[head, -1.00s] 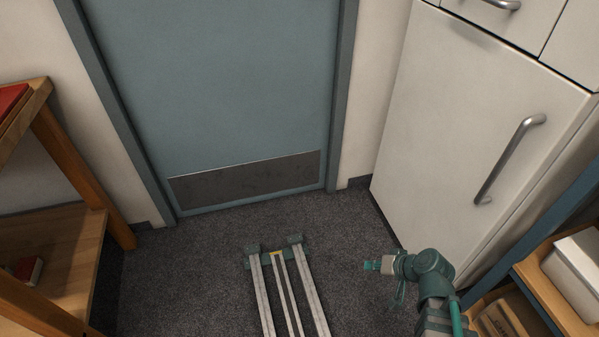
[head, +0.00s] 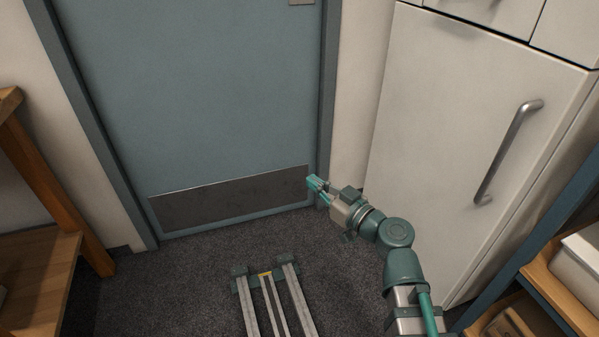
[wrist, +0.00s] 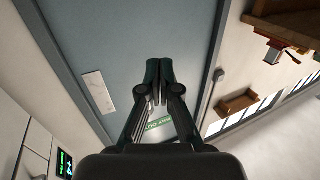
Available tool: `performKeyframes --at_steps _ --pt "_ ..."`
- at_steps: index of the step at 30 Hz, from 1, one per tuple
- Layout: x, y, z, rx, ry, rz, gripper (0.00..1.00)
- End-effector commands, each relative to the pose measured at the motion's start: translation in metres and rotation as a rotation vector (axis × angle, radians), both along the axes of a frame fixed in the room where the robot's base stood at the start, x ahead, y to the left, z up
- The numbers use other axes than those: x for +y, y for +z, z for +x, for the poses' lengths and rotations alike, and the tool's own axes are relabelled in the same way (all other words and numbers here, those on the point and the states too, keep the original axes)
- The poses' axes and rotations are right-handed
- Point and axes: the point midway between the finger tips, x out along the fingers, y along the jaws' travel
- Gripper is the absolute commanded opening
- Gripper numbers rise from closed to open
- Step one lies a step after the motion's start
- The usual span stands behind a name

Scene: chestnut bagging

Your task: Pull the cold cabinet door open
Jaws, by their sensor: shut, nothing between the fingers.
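The cold cabinet door (head: 440,130) is a tall white panel at the right of the head view, and it looks closed. Its grey metal bar handle (head: 508,150) stands near the door's right edge. My gripper (head: 316,186) is left of the cabinet, in front of the blue-grey door, well apart from the handle. Its teal fingers are together and empty. In the wrist view my gripper (wrist: 159,78) points toward the blue-grey door with its fingertips close together. The handle is not in the wrist view; white cabinet fronts (wrist: 22,135) and a lit green display (wrist: 64,163) show at lower left.
A blue-grey room door (head: 200,90) with a metal kick plate (head: 230,200) is ahead. Floor rails (head: 290,300) run below. A wooden shelf (head: 40,260) stands left. A blue-framed shelf with a white bin (head: 583,262) stands right of the cabinet.

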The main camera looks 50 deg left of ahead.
Motion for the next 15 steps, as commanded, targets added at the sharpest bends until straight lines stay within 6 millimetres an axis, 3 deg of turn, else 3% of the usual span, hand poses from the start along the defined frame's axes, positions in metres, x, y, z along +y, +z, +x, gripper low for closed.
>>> performKeyframes --at_steps 15 --pt "0.093 -0.001 -0.004 0.002 0.003 -0.001 0.00"
